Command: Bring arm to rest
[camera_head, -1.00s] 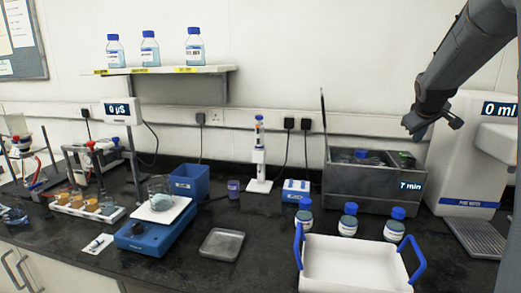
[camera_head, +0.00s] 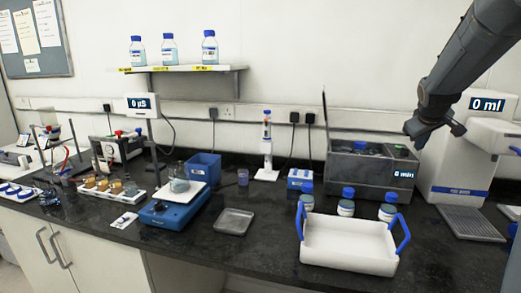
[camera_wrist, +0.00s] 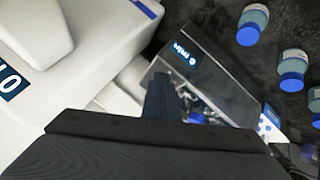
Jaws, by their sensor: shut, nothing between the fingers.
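My gripper (camera_head: 428,133) hangs from my dark arm at the upper right of the head view. It is shut and empty, in the air in front of the water dispenser and beside the right end of the grey bath. In the wrist view my gripper (camera_wrist: 160,98) shows dark and narrow in the middle, with the bath behind it.
The grey bath (camera_head: 375,178) reads 6 min. The white water dispenser (camera_head: 455,165) reads 0 ml. Several blue-capped bottles stand behind a white tray with blue handles (camera_head: 348,255). A blue balance (camera_head: 168,211) holds a beaker. The dark counter between balance and tray is mostly clear.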

